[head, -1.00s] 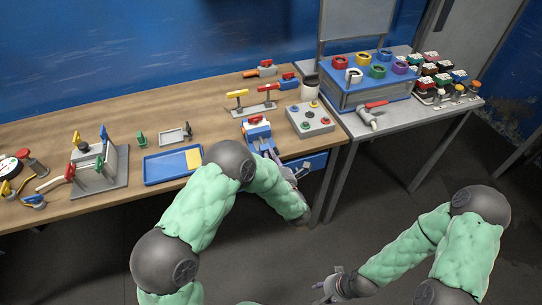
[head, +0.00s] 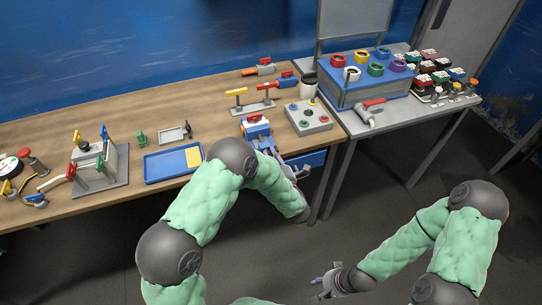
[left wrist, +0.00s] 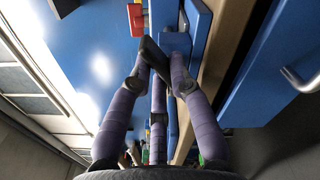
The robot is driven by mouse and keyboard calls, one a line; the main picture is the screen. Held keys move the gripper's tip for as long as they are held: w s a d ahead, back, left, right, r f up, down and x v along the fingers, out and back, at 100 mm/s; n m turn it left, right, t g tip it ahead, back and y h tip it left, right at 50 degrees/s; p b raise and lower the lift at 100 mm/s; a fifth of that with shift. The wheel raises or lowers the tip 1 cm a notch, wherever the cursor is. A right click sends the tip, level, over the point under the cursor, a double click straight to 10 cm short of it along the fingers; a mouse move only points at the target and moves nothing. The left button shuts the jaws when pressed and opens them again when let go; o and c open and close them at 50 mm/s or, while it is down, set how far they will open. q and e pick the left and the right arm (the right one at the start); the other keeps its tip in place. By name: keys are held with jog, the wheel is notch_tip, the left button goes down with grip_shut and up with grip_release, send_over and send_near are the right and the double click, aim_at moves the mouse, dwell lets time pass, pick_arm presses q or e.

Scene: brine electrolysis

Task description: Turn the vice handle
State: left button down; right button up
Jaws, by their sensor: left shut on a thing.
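The blue vice (head: 257,133) with a red part on top stands at the front edge of the wooden bench in the head view. My left gripper (head: 280,160) is at its front side, partly hidden by my own arm. In the left wrist view, the fingers (left wrist: 158,58) are closed together right beside the blue vice body (left wrist: 178,42). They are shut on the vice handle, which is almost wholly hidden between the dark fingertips. My right gripper (head: 325,284) hangs low over the floor, away from the benches; its finger opening is too small to judge.
A grey button box (head: 309,118) stands right of the vice and a blue tray (head: 172,166) left of it. A blue drawer front (head: 308,160) is below the bench edge. A grey side table (head: 385,118) stands to the right. The floor in front is clear.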

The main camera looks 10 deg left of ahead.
pick_arm(q)
jog(key=shift+d+f, duration=0.25)
jog(key=shift+f, duration=0.05)
dwell(0.5)
jog(key=c, duration=1.2)
grip_release()
jog(key=shift+s, duration=0.1)
jog(key=shift+a+r, duration=0.1)
jog(key=shift+a, duration=0.05)
jog(key=p+v, duration=0.1)
jog(key=v, duration=1.1)
jog(key=shift+p, duration=0.4)
jog(key=shift+s+r, duration=0.1)
jog(key=v, duration=1.2)
